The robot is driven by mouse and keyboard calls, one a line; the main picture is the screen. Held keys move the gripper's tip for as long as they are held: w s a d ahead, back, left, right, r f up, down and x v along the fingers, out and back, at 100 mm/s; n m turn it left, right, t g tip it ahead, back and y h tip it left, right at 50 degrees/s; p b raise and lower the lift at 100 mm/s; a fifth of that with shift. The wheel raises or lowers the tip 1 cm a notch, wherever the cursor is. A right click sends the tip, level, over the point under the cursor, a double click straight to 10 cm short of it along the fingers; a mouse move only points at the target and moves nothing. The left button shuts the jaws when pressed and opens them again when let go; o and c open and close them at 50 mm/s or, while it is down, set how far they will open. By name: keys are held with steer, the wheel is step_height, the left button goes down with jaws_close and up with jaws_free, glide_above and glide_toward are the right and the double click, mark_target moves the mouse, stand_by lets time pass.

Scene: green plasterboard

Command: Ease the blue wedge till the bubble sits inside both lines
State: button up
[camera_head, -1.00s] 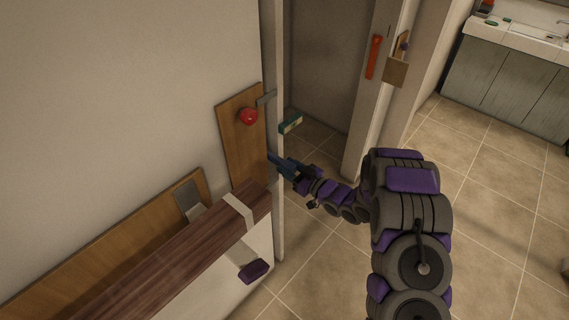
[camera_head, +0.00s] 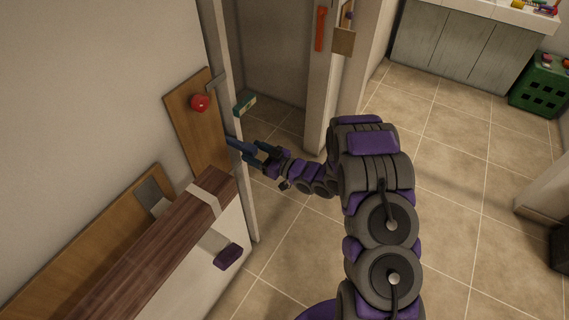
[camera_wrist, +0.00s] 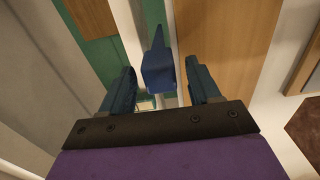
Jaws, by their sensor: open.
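The blue wedge (camera_wrist: 157,66) stands between my fingers in the wrist view, with a thin upper end against a pale upright frame (camera_wrist: 166,15). My gripper (camera_wrist: 161,80) is open, one dark blue finger on each side of the wedge, with gaps visible. In the head view, the wedge (camera_head: 233,142) shows small at the frame's edge, and my gripper (camera_head: 257,149) reaches it from the right. A small green block with a pale face (camera_head: 245,105) sits on the frame above; it may be the level. No bubble or lines can be made out.
A wooden board with a red knob (camera_head: 200,103) is left of the frame. A dark wooden plank (camera_head: 150,245) with a pale strap lies at lower left. An orange tool (camera_head: 320,29) hangs beyond the doorway. Tiled floor is free at right; a green crate (camera_head: 541,85) stands far right.

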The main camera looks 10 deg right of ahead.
steer(key=p+v, duration=0.2)
steer(key=v, duration=1.3)
steer(key=shift+w+d, duration=0.1)
steer(key=w+d+r+m+h, duration=0.1)
steer(key=w+d+r+h, duration=0.15)
steer(key=d+h, duration=0.35)
steer(key=w+d+r+h, duration=0.1)
steer(key=w+d+h, duration=0.2)
steer(key=d+h, duration=0.25)
steer(key=s+d+r+m+g+h, duration=0.3)
steer(key=s+d+r+m+h, duration=0.3)
steer(key=r, duration=0.3)
steer(key=s+a+r+m+g+y, duration=0.1)
steer(key=s+a, duration=0.4)
steer(key=s, duration=0.7)
steer(key=s+a+r+m+g+y, duration=0.1)
steer(key=s+a+r+g, duration=0.3)
steer(key=s, duration=0.8)
steer(key=s+a+r+m+g+y, duration=0.1)
steer(key=s+a+g, duration=0.3)
steer(key=s, duration=0.9)
steer(key=shift+a+r+g, duration=0.4)
steer(key=shift+a+r, duration=0.4)
steer(key=shift+r, duration=0.05)
